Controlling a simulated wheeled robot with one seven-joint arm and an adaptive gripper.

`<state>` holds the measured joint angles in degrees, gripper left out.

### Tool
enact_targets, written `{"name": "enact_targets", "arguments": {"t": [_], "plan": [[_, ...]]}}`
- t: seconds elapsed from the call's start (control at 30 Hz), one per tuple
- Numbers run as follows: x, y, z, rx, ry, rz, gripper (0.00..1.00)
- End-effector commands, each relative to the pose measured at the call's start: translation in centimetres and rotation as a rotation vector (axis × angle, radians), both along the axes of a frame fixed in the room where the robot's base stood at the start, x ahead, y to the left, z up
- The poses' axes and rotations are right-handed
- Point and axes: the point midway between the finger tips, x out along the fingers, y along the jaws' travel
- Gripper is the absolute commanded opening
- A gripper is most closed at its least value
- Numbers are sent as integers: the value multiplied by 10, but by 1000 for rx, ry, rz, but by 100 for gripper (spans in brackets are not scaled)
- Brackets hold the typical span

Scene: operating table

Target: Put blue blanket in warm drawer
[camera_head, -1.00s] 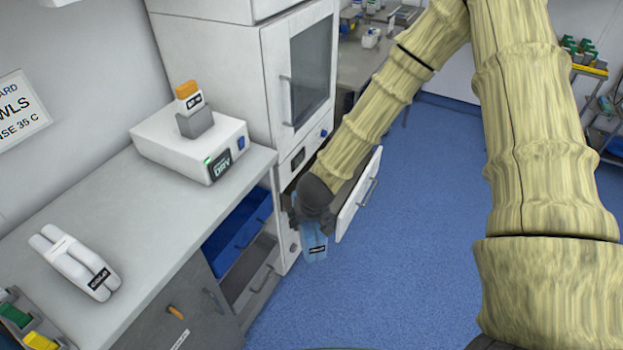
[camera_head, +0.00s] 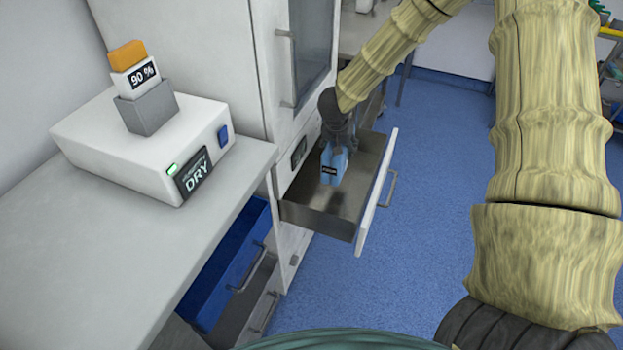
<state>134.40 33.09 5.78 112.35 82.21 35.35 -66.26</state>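The blue blanket (camera_head: 334,168) is a small folded light-blue bundle with a dark label. It hangs below my gripper (camera_head: 337,146), over the inside of the open drawer (camera_head: 318,218). The drawer is grey inside with a white front and a metal handle, and it is pulled out from the white cabinet. The blanket appears held in the gripper, with its lower end at or just above the drawer floor; I cannot tell whether it touches. The fingertips are small and partly hidden by the blanket.
A white device marked DRY (camera_head: 150,145) stands on the grey counter (camera_head: 70,225) at left. A blue drawer (camera_head: 232,262) is open below the counter. The tall white cabinet (camera_head: 225,55) rises behind the open drawer. Blue floor (camera_head: 430,200) is clear to the right.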

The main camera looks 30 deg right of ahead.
Motion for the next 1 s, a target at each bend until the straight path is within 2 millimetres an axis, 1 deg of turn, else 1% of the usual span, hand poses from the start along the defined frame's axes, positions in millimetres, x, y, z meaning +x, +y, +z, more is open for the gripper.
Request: {"name": "enact_targets", "arguments": {"t": [0.03,0.17,0.27,0.4,0.5,0.77,1.0], "plan": [[2,-4,-4,0,-3,-12,28],[3,-9,-9,0,0,-29,28],[3,-10,-23,0,2,-31,28],[3,-10,-47,-1,1,-31,28],[3,-10,-59,-1,1,-31,28],[3,-9,-73,0,0,-31,28],[3,-10,-102,0,0,-31,28]]}}
